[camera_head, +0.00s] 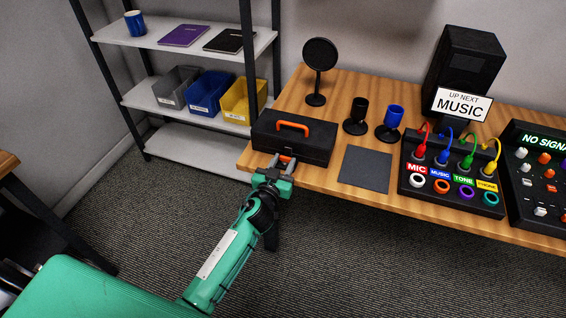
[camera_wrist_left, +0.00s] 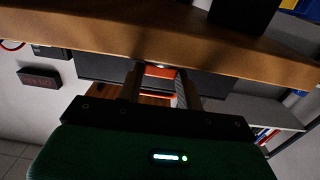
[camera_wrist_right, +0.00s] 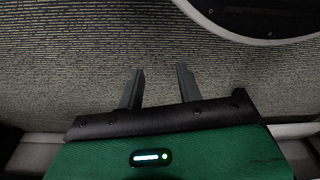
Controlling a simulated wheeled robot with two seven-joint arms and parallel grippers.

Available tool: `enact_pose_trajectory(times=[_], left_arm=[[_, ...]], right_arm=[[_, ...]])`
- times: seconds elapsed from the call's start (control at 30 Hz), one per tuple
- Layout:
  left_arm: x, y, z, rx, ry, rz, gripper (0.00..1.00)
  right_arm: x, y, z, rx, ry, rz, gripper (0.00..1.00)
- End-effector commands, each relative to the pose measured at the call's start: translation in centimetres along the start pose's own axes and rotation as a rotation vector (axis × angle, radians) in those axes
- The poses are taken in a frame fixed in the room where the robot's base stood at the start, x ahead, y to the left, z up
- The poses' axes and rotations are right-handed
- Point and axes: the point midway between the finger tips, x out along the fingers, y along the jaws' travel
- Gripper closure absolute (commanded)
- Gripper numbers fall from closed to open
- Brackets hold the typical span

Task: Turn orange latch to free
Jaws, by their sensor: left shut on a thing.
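The black case (camera_head: 312,143) with an orange handle (camera_head: 293,126) lies at the left end of the wooden table. The orange latch (camera_wrist_left: 160,71) shows between the fingers in the left wrist view, on the dark front of the case. My left gripper (camera_head: 282,161) is at the case's front, shut on the latch. Its fingers hide most of the latch in the head view. My right gripper (camera_wrist_right: 159,78) is open and empty above the carpet, away from the table.
A dark square mat (camera_head: 365,169) lies right of the case. A cable panel (camera_head: 451,190) is further right. A shelf (camera_head: 190,100) with bins stands left.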

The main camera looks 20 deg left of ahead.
Motion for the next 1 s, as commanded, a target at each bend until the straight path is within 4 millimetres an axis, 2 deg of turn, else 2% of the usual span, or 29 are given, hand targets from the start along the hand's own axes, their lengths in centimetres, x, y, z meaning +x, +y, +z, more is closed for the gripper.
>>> enact_pose_trajectory(times=[0.07, 0.1, 0.2, 0.5, 0.63, 0.77, 1.0], left_arm=[[0.0, 0.0, 0.1, 0.0, -0.001, 0.001, 0.86], [0.0, 0.1, 0.1, 0.0, -0.001, 0.001, 0.62], [0.0, 0.0, 0.1, 0.0, -0.001, 0.0, 0.42], [-0.1, 0.0, 0.0, 0.0, 0.0, 0.0, 0.42], [-0.9, 0.0, 0.1, 0.0, -0.002, -0.001, 0.42], [-2.7, 0.0, 0.2, -0.002, -0.002, -0.001, 0.42], [-7.2, 0.1, 0.2, -0.001, -0.003, 0.0, 0.42]], right_arm=[[0.0, 0.0, 0.0, 0.0, 0.0, 0.0, 0.64], [0.0, 0.0, 0.0, 0.0, 0.0, 0.0, 0.64], [0.0, 0.0, 0.0, 0.0, 0.0, 0.0, 0.64], [0.0, 0.1, 0.1, 0.0, -0.002, 0.001, 0.64], [0.0, 0.1, 0.1, 0.0, -0.003, 0.001, 0.64], [-0.1, 0.1, -0.1, 0.0, -0.002, 0.001, 0.64], [-0.8, 0.0, -0.7, 0.001, 0.002, -0.001, 0.64]])
